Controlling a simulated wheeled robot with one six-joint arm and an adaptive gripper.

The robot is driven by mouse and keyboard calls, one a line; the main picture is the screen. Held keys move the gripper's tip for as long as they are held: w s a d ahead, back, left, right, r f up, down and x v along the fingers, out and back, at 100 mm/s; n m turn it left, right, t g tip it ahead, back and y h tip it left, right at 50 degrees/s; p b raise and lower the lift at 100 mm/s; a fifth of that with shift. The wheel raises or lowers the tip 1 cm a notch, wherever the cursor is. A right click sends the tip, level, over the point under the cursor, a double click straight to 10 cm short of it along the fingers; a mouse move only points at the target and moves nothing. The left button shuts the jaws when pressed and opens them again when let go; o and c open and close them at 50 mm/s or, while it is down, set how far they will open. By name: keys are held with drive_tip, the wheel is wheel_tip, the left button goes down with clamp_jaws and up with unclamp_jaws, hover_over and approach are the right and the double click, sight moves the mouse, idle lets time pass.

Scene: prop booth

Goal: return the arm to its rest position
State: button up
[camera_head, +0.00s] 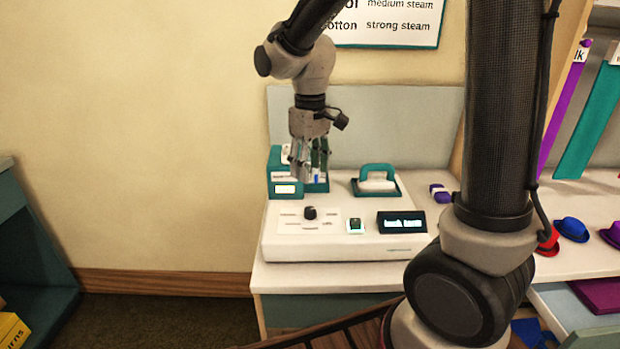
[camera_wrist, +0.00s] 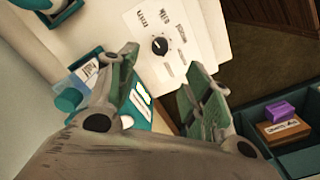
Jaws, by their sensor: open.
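My gripper (camera_head: 311,172) hangs from my arm with its fingers pointing down. I cannot tell whether the fingers touch the box. In the wrist view my gripper (camera_wrist: 166,72) has its two green-padded fingers spread apart, with nothing held between them. A white panel with a black knob (camera_wrist: 160,46) shows beyond the fingertips.
A teal-handled iron (camera_head: 377,178) sits on a stand right of my gripper. The console bears a dark display (camera_head: 402,222) and a lit button (camera_head: 355,226). Small hats (camera_head: 571,230) lie on the right counter. A sign (camera_head: 388,20) hangs behind.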

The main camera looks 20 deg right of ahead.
idle(0.4)
drive_tip(key=s+d+r+m+t, duration=0.2)
drive_tip(key=s+d+r, duration=0.2)
drive_tip(key=s+d, duration=0.3)
drive_tip(key=s+d+r+m+t, duration=0.2)
drive_tip(key=s+d+r, duration=0.3)
drive_tip(key=s+d, duration=0.3)
drive_tip(key=s+m, duration=0.1)
drive_tip(key=s, duration=0.3)
drive_tip(key=shift+r+m, duration=0.25)
drive_tip(key=shift+m, duration=0.05)
idle(0.7)
